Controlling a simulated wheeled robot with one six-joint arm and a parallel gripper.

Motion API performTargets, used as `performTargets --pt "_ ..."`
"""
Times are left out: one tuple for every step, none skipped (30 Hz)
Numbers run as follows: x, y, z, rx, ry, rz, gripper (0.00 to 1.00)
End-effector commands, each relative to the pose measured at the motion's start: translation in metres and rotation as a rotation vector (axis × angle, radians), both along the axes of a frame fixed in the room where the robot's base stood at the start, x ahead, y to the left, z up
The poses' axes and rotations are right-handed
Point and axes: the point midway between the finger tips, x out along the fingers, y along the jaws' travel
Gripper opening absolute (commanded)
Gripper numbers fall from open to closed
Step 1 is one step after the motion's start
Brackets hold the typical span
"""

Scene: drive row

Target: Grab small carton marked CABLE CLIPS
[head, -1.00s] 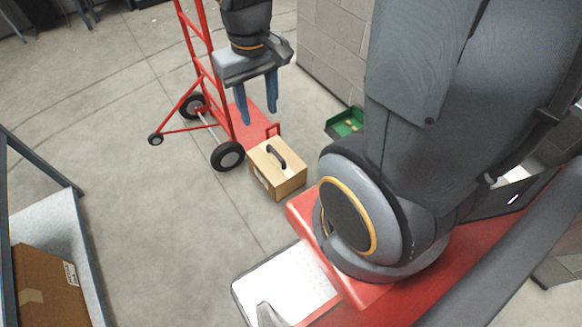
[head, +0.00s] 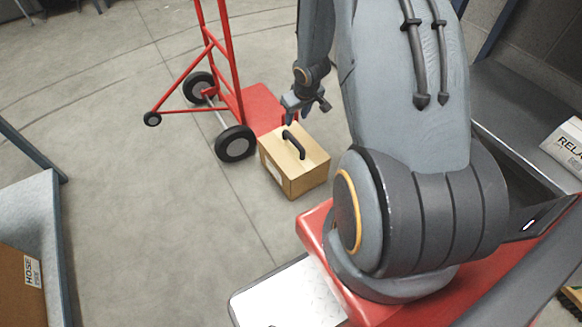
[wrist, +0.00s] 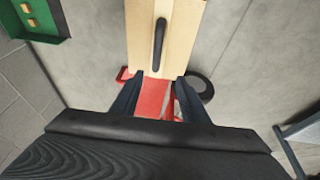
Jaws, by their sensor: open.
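No marking CABLE CLIPS can be read in either view. My gripper (head: 303,112) is open and empty, just behind and above a wooden box in the head view. In the wrist view, my gripper's two fingers (wrist: 157,86) stand apart, with red metal showing between them. A carton (head: 22,285) at the lower left has a label that reads HOSE. A white-labelled package (head: 566,146) at the right edge reads RELA and is cut off.
The wooden box (head: 294,166) with a black handle stands on the floor beside a red hand truck (head: 234,95). A green tray (wrist: 38,22) with small yellow pieces shows in the wrist view. Grey shelves (head: 28,210) stand at left. Floor between shelf and box is clear.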

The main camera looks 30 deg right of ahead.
Motion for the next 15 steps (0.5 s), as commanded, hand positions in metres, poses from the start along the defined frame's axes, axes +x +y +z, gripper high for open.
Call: performTargets --pt "0.006 -0.006 -0.036 0.011 -0.008 0.002 0.41" --pt "0.008 -0.008 -0.049 0.018 -0.015 0.007 0.41" --pt "0.011 -0.011 -0.064 0.026 -0.023 0.010 0.41" --pt "0.013 -0.013 -0.073 0.031 -0.030 0.013 0.41" --pt "0.014 -0.014 -0.082 0.037 -0.034 0.015 0.41" --pt "0.016 -0.015 -0.092 0.043 -0.041 0.018 0.41" --pt "0.017 -0.016 -0.099 0.047 -0.046 0.020 0.41" --pt "0.017 -0.017 -0.103 0.050 -0.049 0.021 0.41" --pt "0.018 -0.018 -0.108 0.054 -0.052 0.023 0.41" --pt "0.019 -0.018 -0.112 0.056 -0.055 0.025 0.41" --pt "0.019 -0.018 -0.115 0.058 -0.056 0.025 0.41" --pt "0.020 -0.018 -0.118 0.059 -0.058 0.027 0.41" --pt "0.021 -0.018 -0.121 0.060 -0.059 0.027 0.41" --pt "0.022 -0.018 -0.123 0.060 -0.060 0.027 0.41" --pt "0.024 -0.018 -0.127 0.060 -0.060 0.028 0.41"
